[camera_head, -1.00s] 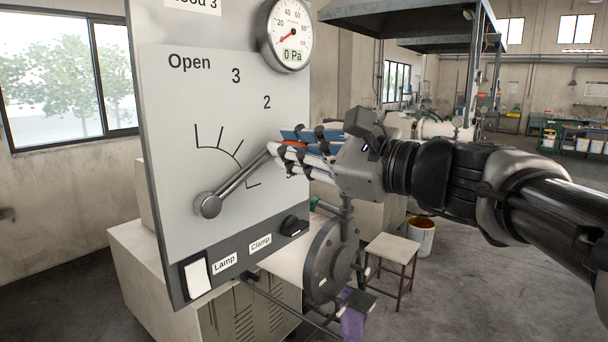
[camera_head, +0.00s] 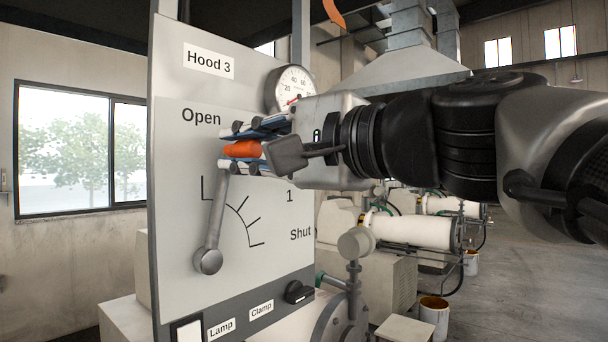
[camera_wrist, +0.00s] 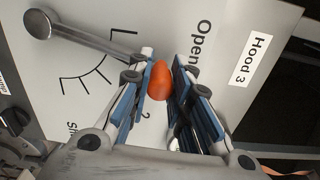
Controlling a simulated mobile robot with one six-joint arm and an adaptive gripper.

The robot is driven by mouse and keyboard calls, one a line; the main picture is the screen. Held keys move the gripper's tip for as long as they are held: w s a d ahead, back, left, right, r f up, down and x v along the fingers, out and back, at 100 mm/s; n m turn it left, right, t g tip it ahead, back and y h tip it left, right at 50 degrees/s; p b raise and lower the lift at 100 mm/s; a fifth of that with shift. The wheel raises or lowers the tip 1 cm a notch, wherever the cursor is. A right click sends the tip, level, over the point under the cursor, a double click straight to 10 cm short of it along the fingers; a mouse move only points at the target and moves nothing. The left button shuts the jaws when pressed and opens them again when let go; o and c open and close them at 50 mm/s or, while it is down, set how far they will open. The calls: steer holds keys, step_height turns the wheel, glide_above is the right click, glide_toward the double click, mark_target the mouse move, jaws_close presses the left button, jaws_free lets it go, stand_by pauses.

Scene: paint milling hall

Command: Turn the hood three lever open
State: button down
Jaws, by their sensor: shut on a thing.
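The Hood 3 panel (camera_head: 175,150) is a light grey board with a scale marked from Open at the top to Shut at the lower right. Its lever (camera_head: 213,225) is a metal rod on a round pivot at the lower left, with an orange-red knob (camera_head: 242,149). The rod now points nearly straight up, tilted slightly right, below the word Open. My gripper (camera_head: 245,150) is shut on the knob, with blue-lined fingers above and below it. In the wrist view the knob (camera_wrist: 158,80) sits between the fingertips. The fingers hide part of the scale numbers.
A pressure gauge (camera_head: 290,90) sits at the panel's upper right, partly behind my gripper. A black Clamp knob (camera_head: 299,292) and a white Lamp switch (camera_head: 188,331) are along the lower edge. Milling machines, a stool (camera_head: 405,328) and a bucket (camera_head: 434,315) stand to the right.

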steer(key=shift+s+a+r+n+b, duration=0.1)
steer(key=shift+s+a+n+b, duration=0.35)
steer(key=shift+s+n, duration=0.25)
steer(key=shift+s+a+r+n+b, duration=0.1)
steer(key=shift+s+a+n+b, duration=0.2)
steer(key=shift+s+a+n, duration=0.35)
steer(key=shift+d, duration=0.1)
steer(key=c, duration=1.4)
jaws_free()
steer(key=shift+c, duration=0.2)
steer(key=shift+s+d, duration=0.15)
steer(key=shift+d, duration=0.05)
steer(key=v, duration=1.1)
steer(key=shift+d, duration=0.15)
steer(key=shift+s, duration=0.2)
